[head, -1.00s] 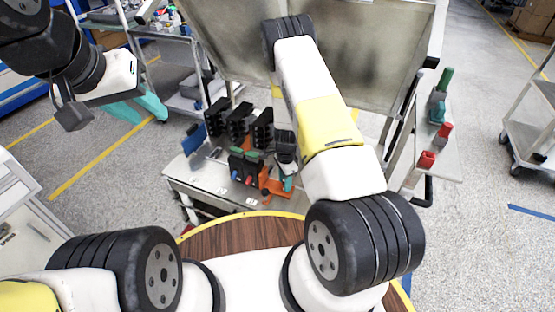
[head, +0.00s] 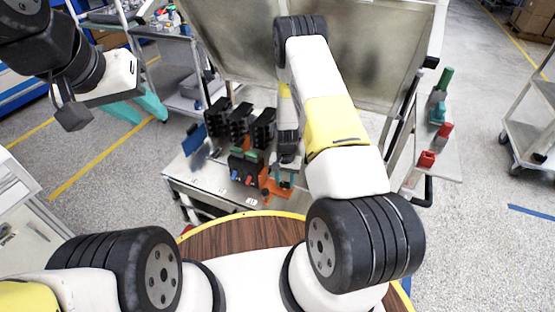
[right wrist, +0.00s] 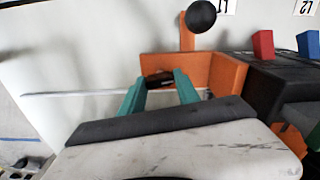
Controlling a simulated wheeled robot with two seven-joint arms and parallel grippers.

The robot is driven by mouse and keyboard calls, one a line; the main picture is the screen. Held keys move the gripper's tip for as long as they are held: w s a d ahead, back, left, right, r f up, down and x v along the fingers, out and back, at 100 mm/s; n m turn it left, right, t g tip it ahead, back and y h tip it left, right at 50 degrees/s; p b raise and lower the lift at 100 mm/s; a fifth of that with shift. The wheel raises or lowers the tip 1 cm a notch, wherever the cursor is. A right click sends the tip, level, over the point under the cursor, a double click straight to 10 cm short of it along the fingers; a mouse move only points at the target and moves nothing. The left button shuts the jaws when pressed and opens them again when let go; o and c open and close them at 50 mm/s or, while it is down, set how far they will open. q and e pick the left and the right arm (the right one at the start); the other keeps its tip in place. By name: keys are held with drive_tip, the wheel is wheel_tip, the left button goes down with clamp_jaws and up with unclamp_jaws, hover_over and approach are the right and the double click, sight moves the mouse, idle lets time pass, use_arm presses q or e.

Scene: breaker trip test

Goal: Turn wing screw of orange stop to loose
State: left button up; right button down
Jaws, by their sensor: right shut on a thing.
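The orange stop (right wrist: 229,73) stands beside the black breaker in the right wrist view, with an upright orange arm and a black ball above it. It also shows in the head view (head: 272,191), partly covered by my gripper. The dark wing screw (right wrist: 158,79) sits at the stop's face, between the teal fingers of my right gripper (right wrist: 158,92), which is shut on it. In the head view my right gripper (head: 285,178) points down at the bench. My left gripper (head: 148,104) hangs far left, away from the bench; its finger gap is unclear.
The breaker (head: 243,168) has red and blue blocks beside the stop. Several black units (head: 240,122) stand behind it on the metal bench (head: 205,178). Green and red handled things (head: 440,95) stand on a side shelf at right.

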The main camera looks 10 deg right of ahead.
drive_tip(key=n, duration=0.4)
drive_tip(key=shift+w+n, duration=0.15)
drive_tip(key=shift+n, duration=0.15)
drive_tip(key=n, duration=0.3)
drive_tip(key=shift+n, duration=0.4)
drive_tip(key=n, duration=0.4)
drive_tip(key=shift+n, duration=1.7)
drive_tip(key=c, duration=0.9)
unclamp_jaws()
drive_tip(key=shift+r, duration=3.9)
